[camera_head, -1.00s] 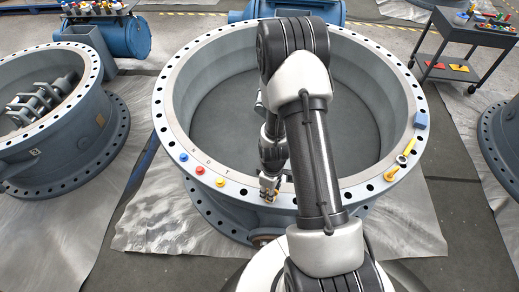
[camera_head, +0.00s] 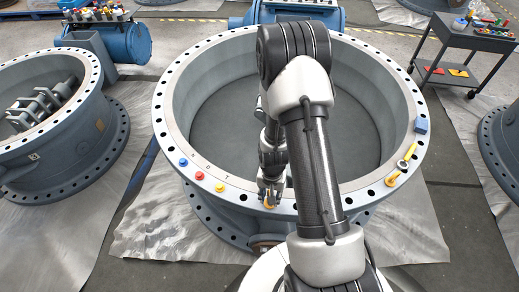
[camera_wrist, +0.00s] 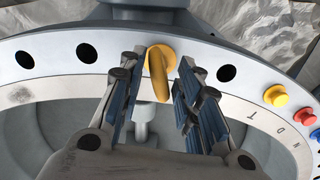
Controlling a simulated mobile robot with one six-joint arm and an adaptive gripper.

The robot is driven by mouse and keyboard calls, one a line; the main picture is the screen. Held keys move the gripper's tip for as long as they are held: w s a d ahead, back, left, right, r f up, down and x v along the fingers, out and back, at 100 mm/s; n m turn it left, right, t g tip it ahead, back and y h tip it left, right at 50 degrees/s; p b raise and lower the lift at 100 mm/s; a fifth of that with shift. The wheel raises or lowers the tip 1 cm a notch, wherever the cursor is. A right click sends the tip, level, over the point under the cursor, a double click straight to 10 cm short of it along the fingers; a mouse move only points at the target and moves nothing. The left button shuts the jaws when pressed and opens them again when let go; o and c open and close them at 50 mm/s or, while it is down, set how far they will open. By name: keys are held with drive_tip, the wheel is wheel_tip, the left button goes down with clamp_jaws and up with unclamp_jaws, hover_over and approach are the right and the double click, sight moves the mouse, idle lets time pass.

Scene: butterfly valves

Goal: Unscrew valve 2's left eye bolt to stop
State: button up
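A yellow eye bolt (camera_head: 269,207) stands on the near rim of the large grey-blue valve (camera_head: 172,110) in the middle of the head view. In the wrist view the eye bolt (camera_wrist: 158,66) shows its ring nearly edge-on, between the two fingers. My gripper (camera_wrist: 160,74) is open around it, with a visible gap on each side. In the head view my gripper (camera_head: 270,190) reaches down to the rim there and partly covers the bolt. The bolt's threaded end is hidden.
Blue (camera_head: 183,162), red (camera_head: 200,174) and yellow (camera_head: 220,187) knobs sit on the rim left of my gripper. Another valve (camera_head: 72,150) stands left; a tool cart (camera_head: 470,40) stands back right.

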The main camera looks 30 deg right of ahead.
drive_tip(key=m, duration=1.6)
drive_tip(key=shift+w+r+m+p, duration=0.1)
drive_tip(key=shift+r+m+p, duration=0.25)
drive_tip(key=shift+m, duration=0.25)
drive_tip(key=a+r+n, duration=0.1)
drive_tip(key=r+n, duration=0.2)
drive_tip(key=r, duration=0.7)
drive_tip(key=s+a+r+n+t+p, duration=0.1)
drive_tip(key=r+n, duration=0.3)
drive_tip(key=r, duration=0.6)
drive_tip(key=a+r+n+t, duration=0.1)
drive_tip(key=a+r+n, duration=0.2)
drive_tip(key=r, duration=0.7)
drive_tip(key=shift+s+n+p, duration=0.4)
drive_tip(key=shift+n, duration=0.2)
drive_tip(key=shift+f, duration=0.1)
